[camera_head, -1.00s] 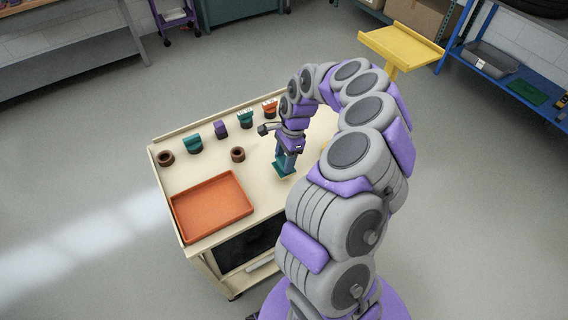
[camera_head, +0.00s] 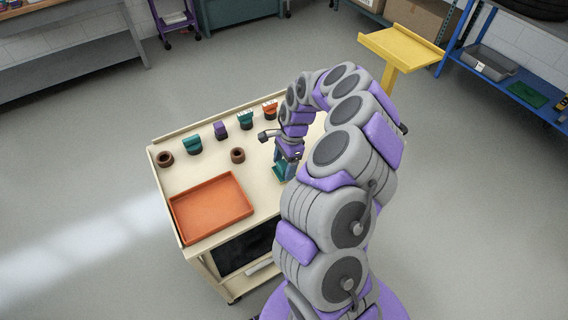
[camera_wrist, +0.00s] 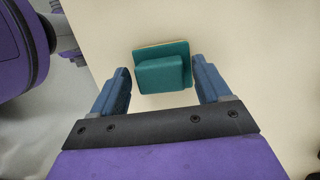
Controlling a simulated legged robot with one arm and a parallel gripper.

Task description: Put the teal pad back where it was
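The teal pad (camera_head: 279,174) is near the right side of the cart's cream top, partly hidden by my arm. In the wrist view it is a teal block on a wider teal plate with a thin tan edge (camera_wrist: 162,72). My gripper (camera_head: 284,170) is over the pad, pointing down. In the wrist view its two blue fingers (camera_wrist: 162,82) stand on either side of the pad, with a narrow gap at each side. The gripper looks open and not clamped on the pad. I cannot tell how high the fingertips are above the top.
The cart top (camera_head: 262,190) also holds an orange tray (camera_head: 211,207), two brown rings (camera_head: 165,158) (camera_head: 237,155), and a back row with teal pieces (camera_head: 193,145) (camera_head: 245,120), a purple piece (camera_head: 220,130) and an orange piece (camera_head: 269,111). A yellow stand (camera_head: 402,47) is behind, right.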

